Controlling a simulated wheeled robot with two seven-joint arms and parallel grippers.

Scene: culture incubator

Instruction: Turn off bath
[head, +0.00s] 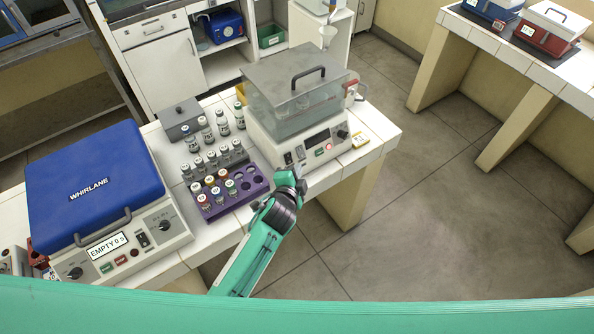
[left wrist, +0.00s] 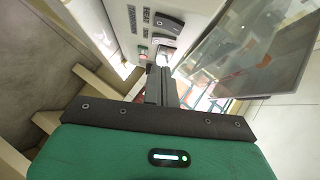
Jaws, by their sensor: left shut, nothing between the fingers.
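The bath (head: 290,127) is a white box with a grey-handled clear lid (head: 296,78), standing on the white tiled bench. Its front panel has a rocker switch (head: 288,158), a display (head: 317,140), a red lamp (head: 329,147) that looks lit, a green button (head: 319,153) and a black knob (head: 342,133). My left gripper (head: 300,183) is shut and empty, close in front of the panel's lower left part. In the left wrist view the shut fingers (left wrist: 160,84) point at the panel (left wrist: 133,28); I cannot tell whether they touch it. My right gripper is out of view.
A purple rack (head: 240,196) with capped vials stands left of the bath, close to my left arm. More vials and a grey box (head: 180,118) are behind it. A blue-lidded centrifuge (head: 95,190) is at the left.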

